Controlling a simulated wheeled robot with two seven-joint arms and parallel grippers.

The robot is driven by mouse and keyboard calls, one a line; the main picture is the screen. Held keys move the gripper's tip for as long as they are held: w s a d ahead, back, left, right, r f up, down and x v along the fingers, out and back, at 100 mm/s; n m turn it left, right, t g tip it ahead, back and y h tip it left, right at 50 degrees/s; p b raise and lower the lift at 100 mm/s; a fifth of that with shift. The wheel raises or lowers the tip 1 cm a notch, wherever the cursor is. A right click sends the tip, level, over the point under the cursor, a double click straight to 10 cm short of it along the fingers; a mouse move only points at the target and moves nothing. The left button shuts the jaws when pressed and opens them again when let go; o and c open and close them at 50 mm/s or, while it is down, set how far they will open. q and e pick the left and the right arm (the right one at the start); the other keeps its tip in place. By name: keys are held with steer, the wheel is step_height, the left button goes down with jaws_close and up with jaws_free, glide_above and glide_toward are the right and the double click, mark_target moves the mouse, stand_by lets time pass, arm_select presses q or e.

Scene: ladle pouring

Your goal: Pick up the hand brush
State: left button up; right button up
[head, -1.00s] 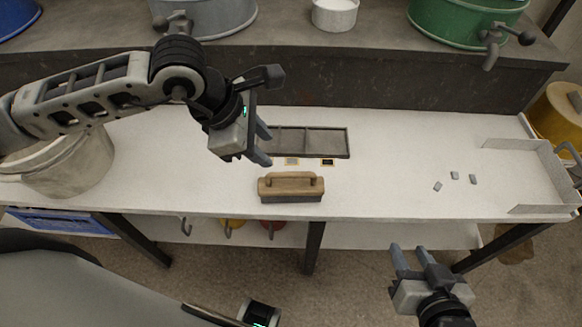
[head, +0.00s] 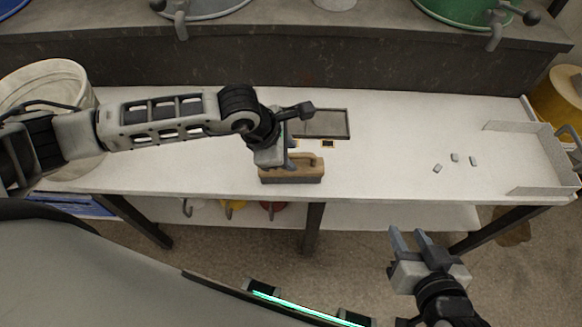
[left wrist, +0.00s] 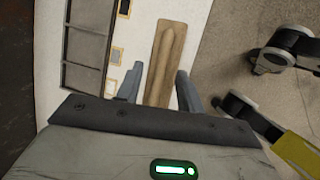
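The hand brush (head: 304,172) lies on the white worktop near its front edge, with its brown wooden back and handle up and dark bristles below. My left gripper (head: 287,155) is over the left part of the brush. In the left wrist view the brush (left wrist: 166,62) runs between the two fingers of my left gripper (left wrist: 158,92), which are open with a gap to either side of it. Whether the fingertips are level with the handle is hard to tell. My right gripper (head: 411,244) is open and empty in front of the worktop, far from the brush.
A framed dark grate (head: 320,124) is set in the worktop (head: 400,130) behind the brush. Several small grey pieces (head: 455,158) lie to the right, near a low-walled metal tray (head: 517,191). A whitish bucket (head: 45,85) stands at the left.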

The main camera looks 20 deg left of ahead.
arm_select(q)
steer(key=shift+x, duration=1)
steer(key=shift+c, duration=0.4)
jaws_close()
steer(key=shift+r, duration=0.15)
